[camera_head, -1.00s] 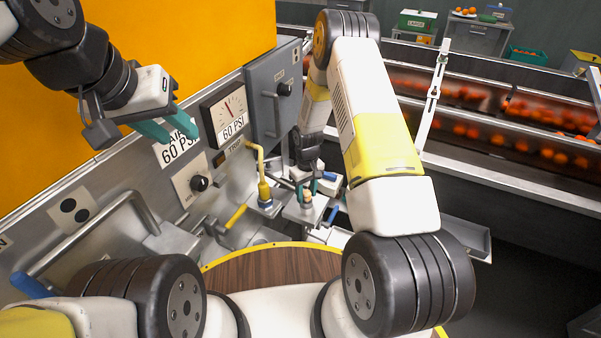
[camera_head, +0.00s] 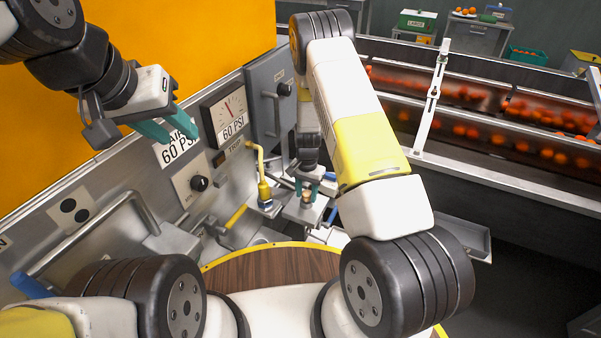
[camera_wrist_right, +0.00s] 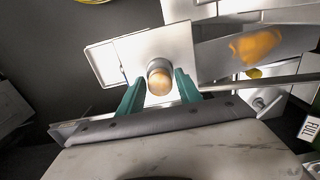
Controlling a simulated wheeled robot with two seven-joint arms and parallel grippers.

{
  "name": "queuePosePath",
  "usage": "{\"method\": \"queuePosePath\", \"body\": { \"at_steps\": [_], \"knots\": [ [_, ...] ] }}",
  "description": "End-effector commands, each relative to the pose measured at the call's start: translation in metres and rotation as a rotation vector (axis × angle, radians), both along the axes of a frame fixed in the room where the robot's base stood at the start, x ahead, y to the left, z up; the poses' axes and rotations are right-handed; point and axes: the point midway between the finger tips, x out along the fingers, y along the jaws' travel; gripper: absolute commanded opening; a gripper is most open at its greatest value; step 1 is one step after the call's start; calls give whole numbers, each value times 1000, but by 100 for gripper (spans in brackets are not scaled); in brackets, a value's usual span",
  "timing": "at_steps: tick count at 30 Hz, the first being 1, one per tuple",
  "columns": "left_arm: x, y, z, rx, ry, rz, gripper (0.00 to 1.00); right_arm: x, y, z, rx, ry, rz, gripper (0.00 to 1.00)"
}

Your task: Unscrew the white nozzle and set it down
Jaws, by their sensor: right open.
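My right gripper (camera_head: 315,187) points down at the metal bracket (camera_head: 300,214). Its teal fingers are apart, one on each side of a short round fitting (camera_head: 307,197) with a tan top and pale collar. In the right wrist view, this fitting (camera_wrist_right: 159,80) sits on a light metal plate (camera_wrist_right: 115,65), between the open fingertips (camera_wrist_right: 158,86) and a little beyond them. I cannot tell whether the fingers touch it, and I cannot make out for certain which part is the white nozzle. My left gripper (camera_head: 172,133) is open and empty in front of the panel.
A yellow hose fitting (camera_head: 264,190) stands just left of the right gripper. The pressure gauge (camera_head: 227,112) and a black knob (camera_head: 199,183) are on the panel. A wooden round top (camera_head: 265,268) lies nearer. Conveyors with oranges (camera_head: 470,130) run at right.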

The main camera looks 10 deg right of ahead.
Motion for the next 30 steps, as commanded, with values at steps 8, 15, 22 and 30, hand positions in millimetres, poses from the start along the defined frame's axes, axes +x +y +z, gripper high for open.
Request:
{"method": "queuePosePath", "body": {
  "at_steps": [8,15,22,30],
  "knots": [
    [0,0,0,0,0,0,36,0,0,0,0,0,4,7],
    [0,0,0,0,0,0,36,0,0,1,3,-2,285,7],
    [0,0,0,0,0,0,36,0,0,1,0,-1,504,7],
    [0,0,0,0,0,0,36,0,0,10,0,0,501,7]
  ]
}}
